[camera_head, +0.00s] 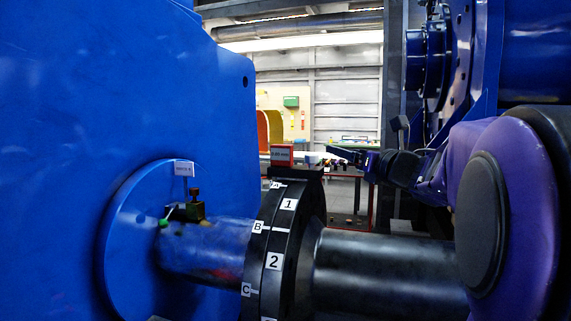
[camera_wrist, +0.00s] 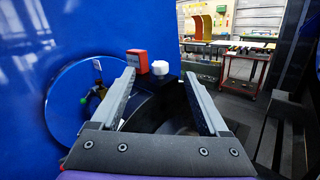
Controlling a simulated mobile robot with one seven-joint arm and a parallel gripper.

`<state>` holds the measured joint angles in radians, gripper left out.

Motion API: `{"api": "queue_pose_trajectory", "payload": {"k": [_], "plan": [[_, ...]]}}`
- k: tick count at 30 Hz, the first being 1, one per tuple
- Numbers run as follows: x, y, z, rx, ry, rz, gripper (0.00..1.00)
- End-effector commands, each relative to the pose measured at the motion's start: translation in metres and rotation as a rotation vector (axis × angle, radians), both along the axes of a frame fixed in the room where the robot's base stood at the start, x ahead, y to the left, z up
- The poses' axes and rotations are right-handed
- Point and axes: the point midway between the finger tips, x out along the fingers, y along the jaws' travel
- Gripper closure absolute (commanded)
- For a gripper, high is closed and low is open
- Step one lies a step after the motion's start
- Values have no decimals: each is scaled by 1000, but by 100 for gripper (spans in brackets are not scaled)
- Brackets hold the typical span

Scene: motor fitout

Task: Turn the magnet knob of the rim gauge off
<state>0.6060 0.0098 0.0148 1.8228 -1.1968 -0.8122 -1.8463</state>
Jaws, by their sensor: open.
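The rim gauge has a red display block (camera_head: 282,155) standing on top of the black coupling rim (camera_head: 284,235). In the wrist view, the red block (camera_wrist: 137,60) and a white round knob (camera_wrist: 160,67) beside it sit on a dark body. In the head view, the knob (camera_head: 314,159) is a small pale shape right of the block. My gripper (camera_wrist: 159,76) is open, and the knob appears between its fingertips, seemingly ahead of them and untouched. In the head view, my gripper (camera_head: 333,153) comes in from the right. The knob's on or off marking cannot be read.
A large blue housing (camera_head: 120,100) fills the left. A second gauge with a brass knob (camera_head: 195,195) is on the shaft there. Numbered and lettered labels mark the coupling. A red cart (camera_wrist: 240,80) and benches stand behind. Blue machinery (camera_head: 540,50) is at right.

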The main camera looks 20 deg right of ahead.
Motion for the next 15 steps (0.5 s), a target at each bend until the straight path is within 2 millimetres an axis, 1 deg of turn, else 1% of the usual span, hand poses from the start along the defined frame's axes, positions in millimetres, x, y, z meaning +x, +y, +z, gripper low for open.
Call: {"api": "queue_pose_trajectory", "payload": {"k": [1, 3, 8, 11, 14, 15], "plan": [[-4, -1, -11, -58, 15, 6, 22], [-6, 0, -20, -118, 32, 18, 22], [-6, 4, -29, -182, 48, 33, 22], [4, 6, -29, -187, 48, 37, 22], [21, 9, -29, -184, 48, 36, 22], [29, 11, -29, -183, 48, 36, 22]]}}
